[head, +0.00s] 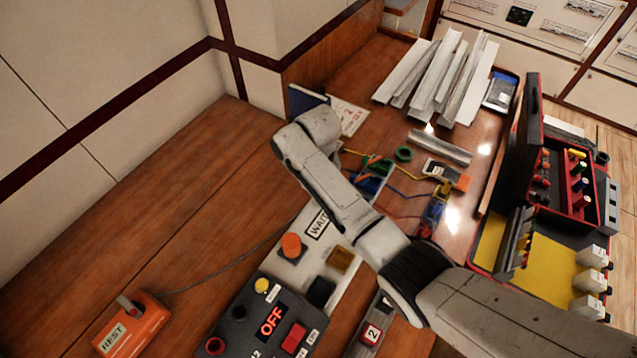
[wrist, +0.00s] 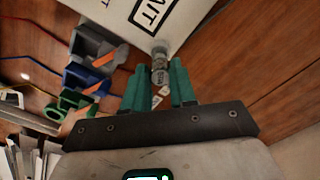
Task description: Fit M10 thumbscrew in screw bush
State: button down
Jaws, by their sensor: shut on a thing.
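My gripper (wrist: 160,76) has two teal fingers and is shut on a small grey ribbed cylinder, which I take to be the M10 thumbscrew (wrist: 159,74). A lighter grey round piece shows directly beyond it, at the edge of the white WAIT panel (wrist: 130,14). I cannot tell whether that piece is the screw bush or part of the screw, nor whether the two touch. In the head view my arm hides the gripper and the screw. The white WAIT panel (head: 291,266) lies beside my arm there.
A black control box (head: 240,325) showing OFF and an orange REST box (head: 133,325) stand at the front. Grey, blue and green blocks (wrist: 88,82) with wires lie left in the wrist view. White strips (head: 440,75) lie at the back. An open case (head: 548,250) stands right.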

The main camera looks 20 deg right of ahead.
jog(key=shift+f+b, duration=0.9)
jog(key=shift+f, duration=0.55)
jog(key=c, duration=0.8)
grip_release()
jog(key=shift+r, duration=0.15)
notch_tip(320, 180, up, 10)
jog(key=shift+r+b, duration=0.25)
jog(key=shift+b, duration=0.05)
